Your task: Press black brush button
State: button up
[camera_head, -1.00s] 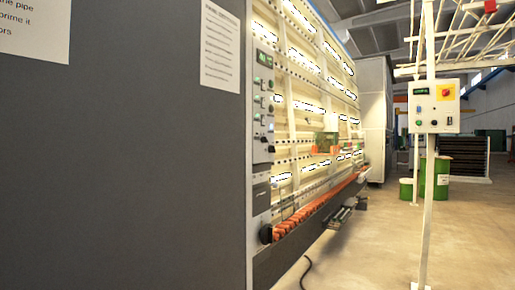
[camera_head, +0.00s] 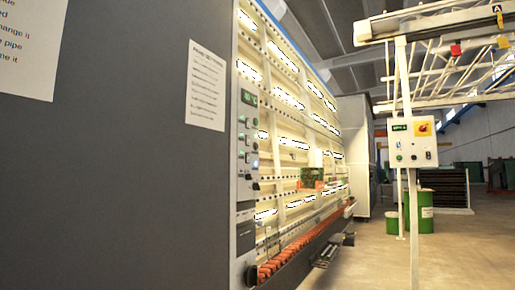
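The tall vertical washer (camera_head: 300,130) stands to the centre-left, with a dark grey side wall (camera_head: 120,170) close to me. A narrow grey control panel (camera_head: 247,140) with a green display and a column of small knobs and buttons runs along its front edge. A second control box (camera_head: 413,142), pale, is on a white post at the right; it has a green display, a red and yellow switch and small buttons, some dark. The labels are too small to read, so I cannot tell which button is the brush button. My gripper is not in view.
Printed sheets (camera_head: 206,85) hang on the grey wall. An orange-topped conveyor (camera_head: 300,245) runs along the washer's foot. The white post (camera_head: 414,230) stands on the floor, with green drums (camera_head: 420,210) behind it. Open floor (camera_head: 460,255) lies at the right.

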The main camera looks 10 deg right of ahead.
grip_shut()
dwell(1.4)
